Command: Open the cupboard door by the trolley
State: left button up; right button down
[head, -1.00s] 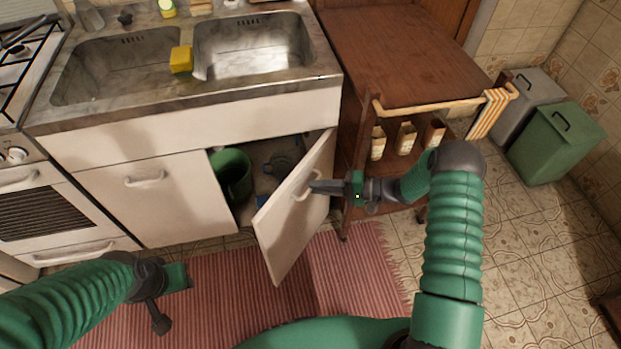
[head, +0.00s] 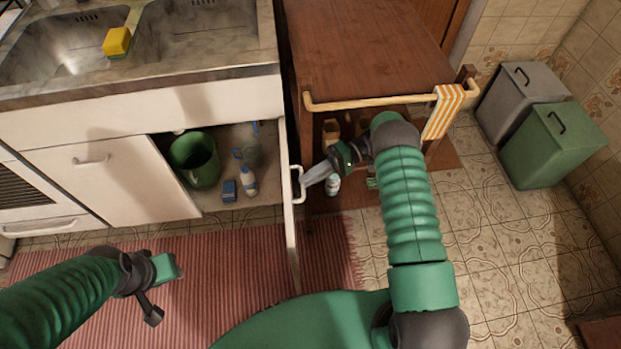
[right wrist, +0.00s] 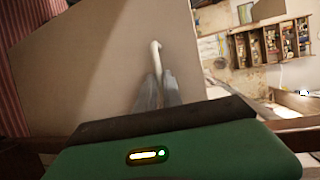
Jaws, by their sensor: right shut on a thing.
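The white cupboard door (head: 289,200) beside the trolley stands wide open, seen nearly edge-on in the head view. Its handle (head: 299,184) is on the face toward the trolley. My right gripper (head: 304,182) is shut on that handle. The right wrist view shows the door face (right wrist: 95,60) and the pale handle (right wrist: 156,55) between the fingers (right wrist: 157,92). The wooden trolley (head: 370,45) stands just right of the door. My left gripper (head: 165,285) is at the lower left above the rug, touching nothing; its fingers are not clear.
Inside the cupboard are a green bucket (head: 194,160), a white bottle (head: 249,182) and a blue box (head: 229,190). A striped towel (head: 444,110) hangs on the trolley rail. Grey (head: 522,92) and green (head: 553,145) bins stand at right. A red rug (head: 200,270) covers the floor in front.

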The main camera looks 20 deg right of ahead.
jog(key=shift+d+f+g, duration=0.2)
jog(key=shift+d+g, duration=0.1)
jog(key=shift+d, duration=0.2)
jog(key=c, duration=1.5)
grip_release()
jog(key=shift+w, duration=0.1)
jog(key=shift+r, duration=0.15)
